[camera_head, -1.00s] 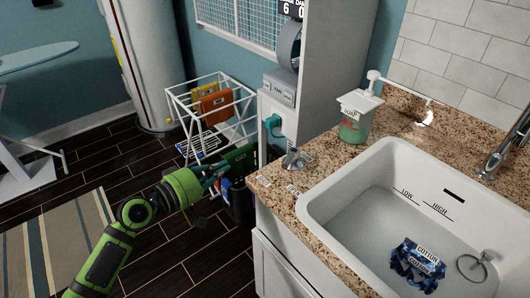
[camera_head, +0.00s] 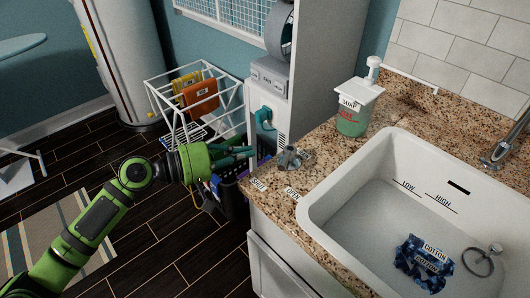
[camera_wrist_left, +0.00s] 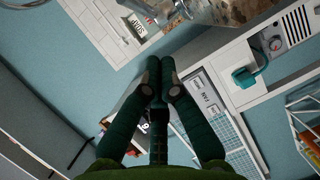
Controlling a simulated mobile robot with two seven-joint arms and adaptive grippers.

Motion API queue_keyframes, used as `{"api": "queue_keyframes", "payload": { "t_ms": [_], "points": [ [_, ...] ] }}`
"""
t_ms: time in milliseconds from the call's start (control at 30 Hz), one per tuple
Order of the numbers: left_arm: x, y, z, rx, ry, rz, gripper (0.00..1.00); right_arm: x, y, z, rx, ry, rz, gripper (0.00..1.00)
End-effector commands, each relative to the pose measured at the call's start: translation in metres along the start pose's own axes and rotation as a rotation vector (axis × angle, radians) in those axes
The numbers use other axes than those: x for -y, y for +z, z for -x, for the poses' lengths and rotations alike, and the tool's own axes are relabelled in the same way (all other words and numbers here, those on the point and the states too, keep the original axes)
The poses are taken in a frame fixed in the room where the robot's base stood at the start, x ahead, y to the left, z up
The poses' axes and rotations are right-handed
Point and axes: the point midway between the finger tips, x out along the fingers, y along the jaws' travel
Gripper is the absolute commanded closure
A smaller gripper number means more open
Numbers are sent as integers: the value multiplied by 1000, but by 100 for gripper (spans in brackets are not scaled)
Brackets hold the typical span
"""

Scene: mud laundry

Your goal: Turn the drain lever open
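The drain lever looks like a small grey knob (camera_head: 288,159) on the granite counter (camera_head: 318,157), left of the sink, in the head view. Two small labels lie on the counter in front of it; the right one (camera_head: 292,193) seems to read OPEN, and the left one (camera_head: 258,184) is too small to read surely. My left gripper (camera_head: 248,152) points at the knob from the left, just off the counter's left edge, apparently short of touching. In the left wrist view its fingers (camera_wrist_left: 156,82) meet at the tips with nothing visible between them. My right gripper is out of view.
The white sink (camera_head: 318,207) holds blue cotton cloth (camera_head: 422,262) and a ring-shaped plug. A soap dispenser (camera_head: 353,118) stands behind the knob. A white cabinet with a teal plug (camera_head: 264,117) rises behind my gripper. A wire basket stands on the floor.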

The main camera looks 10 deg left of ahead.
Motion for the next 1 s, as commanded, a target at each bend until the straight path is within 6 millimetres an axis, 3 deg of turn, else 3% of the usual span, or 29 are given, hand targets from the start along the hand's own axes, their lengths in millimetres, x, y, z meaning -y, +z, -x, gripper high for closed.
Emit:
{"api": "queue_keyframes", "payload": {
  "t_ms": [100, 300, 800, 1000],
  "points": [
    [-5, 5, -22, 3, 2, 3, 100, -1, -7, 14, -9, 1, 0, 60],
    [-2, 23, -39, 0, 0, 1, 100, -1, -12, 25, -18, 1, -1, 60],
    [0, 29, -44, -1, -1, -1, 100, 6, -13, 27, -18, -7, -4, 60],
    [-6, 34, -54, -15, -1, 4, 100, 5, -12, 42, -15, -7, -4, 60]
  ]
}}
